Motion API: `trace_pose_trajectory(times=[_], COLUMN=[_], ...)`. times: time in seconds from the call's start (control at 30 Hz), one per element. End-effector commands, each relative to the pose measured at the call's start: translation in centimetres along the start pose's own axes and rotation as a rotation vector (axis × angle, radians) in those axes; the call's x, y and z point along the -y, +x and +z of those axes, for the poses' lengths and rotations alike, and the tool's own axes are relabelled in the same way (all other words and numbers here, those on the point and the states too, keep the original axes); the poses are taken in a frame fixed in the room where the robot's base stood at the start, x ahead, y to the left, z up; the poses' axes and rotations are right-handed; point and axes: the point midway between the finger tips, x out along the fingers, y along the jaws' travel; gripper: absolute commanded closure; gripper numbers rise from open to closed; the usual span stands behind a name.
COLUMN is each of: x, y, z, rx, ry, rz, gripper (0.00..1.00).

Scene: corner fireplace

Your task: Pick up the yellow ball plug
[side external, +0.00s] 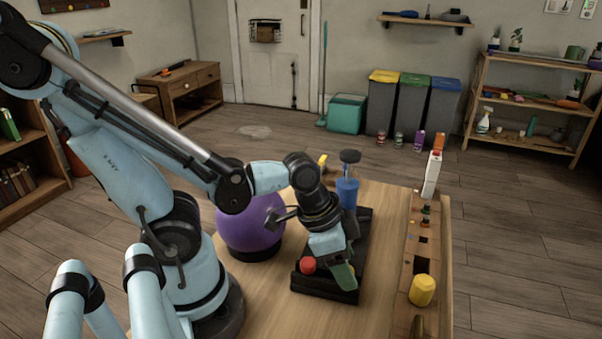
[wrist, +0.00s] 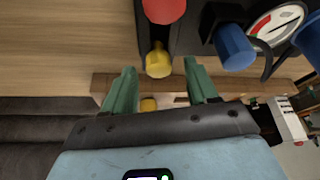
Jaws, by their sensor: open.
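My gripper (side external: 344,275) has green fingers, spread apart and empty, pointing down over the right part of a black tray (side external: 300,284). In the wrist view my gripper (wrist: 160,68) shows a clear gap between its fingers. A yellow round-headed plug with a short neck (wrist: 158,63) lies at the black tray's edge, just beyond the fingertips in the picture. It is hidden in the side view. A second yellow piece (side external: 422,291) stands on a wooden rail; it also seems to show between the fingers (wrist: 148,104). I cannot tell for certain which is the ball plug.
A red knob (side external: 308,265) is at the black tray, near the fingers. A blue pump (side external: 347,192) and a gauge (wrist: 278,25) stand close by. Bare table lies between tray and rail.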

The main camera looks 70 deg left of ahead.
Motion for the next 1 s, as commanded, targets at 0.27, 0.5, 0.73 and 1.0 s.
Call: trace_pose_trajectory(times=[0.27,0.5,0.73,1.0], x=[-0.02,-0.02,-0.01,-0.01], y=[0.47,0.45,0.45,0.43], z=[0.03,0.04,0.04,0.03], rx=[0.0,0.0,0.0,0.0], ry=[0.0,0.0,0.0,0.0], rz=[0.0,0.0,0.0,0.0], gripper=[0.42,0.56,0.91,0.97])
